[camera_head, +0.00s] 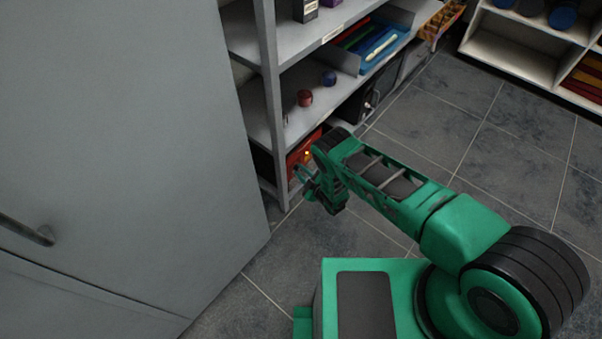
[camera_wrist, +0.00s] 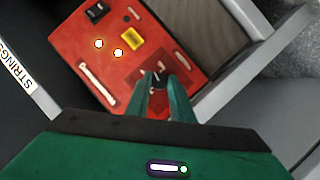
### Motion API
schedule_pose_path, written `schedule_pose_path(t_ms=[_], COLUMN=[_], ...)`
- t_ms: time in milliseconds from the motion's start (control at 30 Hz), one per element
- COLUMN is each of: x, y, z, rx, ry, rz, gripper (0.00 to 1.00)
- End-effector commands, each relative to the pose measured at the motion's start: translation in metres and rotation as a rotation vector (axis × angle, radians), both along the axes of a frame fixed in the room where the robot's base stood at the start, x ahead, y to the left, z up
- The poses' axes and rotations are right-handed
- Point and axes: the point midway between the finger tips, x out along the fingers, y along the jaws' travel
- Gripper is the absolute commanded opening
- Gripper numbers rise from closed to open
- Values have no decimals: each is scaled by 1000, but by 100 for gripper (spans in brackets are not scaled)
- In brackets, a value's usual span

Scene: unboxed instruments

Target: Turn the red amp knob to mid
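The red amp (camera_wrist: 112,72) fills the middle of the wrist view, its face seen at an angle. Its dark knob (camera_wrist: 157,79) shows between my fingertips, with a small pale mark on it. My gripper (camera_wrist: 163,82) has its two green fingers apart, one on each side of the knob; I cannot tell whether either touches it. The fingers hide part of the knob. In the head view, the red amp (camera_head: 303,149) is on the low shelf, partly hidden by my gripper (camera_head: 301,178) and the shelf post.
The shelf post (camera_head: 270,100) stands close left of my gripper. Floor is clear at right.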

Motion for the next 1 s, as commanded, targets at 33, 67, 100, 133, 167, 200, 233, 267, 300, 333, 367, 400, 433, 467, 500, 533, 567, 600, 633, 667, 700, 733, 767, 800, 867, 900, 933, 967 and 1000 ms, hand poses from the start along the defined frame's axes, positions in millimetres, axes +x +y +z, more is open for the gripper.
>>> schedule_pose_path(t_ms=[33,67,100,133,167,200,233,267,300,333,367,400,433,467,500,533,567,600,633,667,700,733,767,800,867,900,933,967,1000], x=[0,0,0,0,0,0,0,0,0,0,0,0,0,0,0,1,1,1,1,1,1,1,2,2,3,3,3,3,4], y=[0,0,0,0,0,0,0,0,0,0,0,0,0,-1,-1,-1,-1,-1,-2,-2,-2,-2,-3,-3,-3,-3,-3,-3,-4], z=[0,0,0,0,0,0,0,0,0,0,1,1,1,1,1,1,1,1,1,1,1,1,1,2,2,2,2,2,2], rx=[0,1,2,4,6,10,15,19,27,34,44,55,68,78,96,108,123,143,157,173,192,208,221,241,269,286,298,312,327], ry=[0,1,2,4,7,12,18,24,35,45,57,73,88,104,126,143,162,186,204,225,251,270,288,312,348,370,386,401,421], rz=[0,0,0,0,0,1,1,0,1,1,2,2,1,1,2,2,1,1,1,2,1,1,0,0,0,0,0,0,0], gripper=[0,0,0,0,0,0,0,0,0,0,0,0,0,0,0,0,0,0,0,0,0,0,0,0,0,0,0,0,0])
